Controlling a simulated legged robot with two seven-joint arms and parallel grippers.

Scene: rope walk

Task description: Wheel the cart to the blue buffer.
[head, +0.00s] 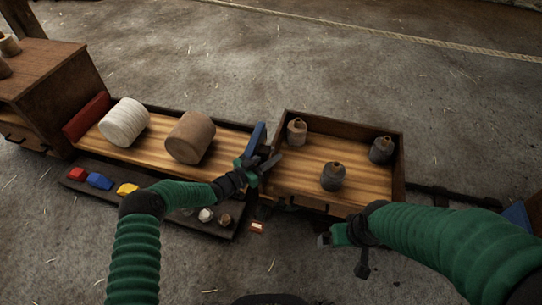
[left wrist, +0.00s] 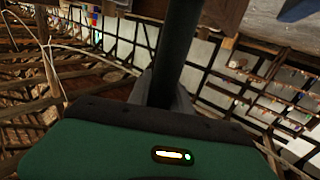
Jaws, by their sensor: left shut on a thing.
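The cart (head: 283,180) is a shallow wooden tray with dark sides, carrying three grey-brown canisters (head: 332,177). My left gripper (head: 262,168) is at the cart's left end, beside an upright blue piece (head: 257,138). In the left wrist view its fingers (left wrist: 165,92) are shut on a dark bar (left wrist: 174,45), which looks like the cart's handle. A blue block (head: 516,216), likely the blue buffer, shows at the right edge, partly hidden by my right arm. My right gripper (head: 326,238) is below the cart, apart from it; its jaws are unclear.
A dark rail (head: 440,192) runs right from the cart. Left of it, a wooden bed holds a white roll (head: 124,121) and a brown roll (head: 190,137), with a red block (head: 87,118) at its end. A dark tray (head: 152,207) holds small coloured pieces. A rope (head: 400,38) crosses the floor behind.

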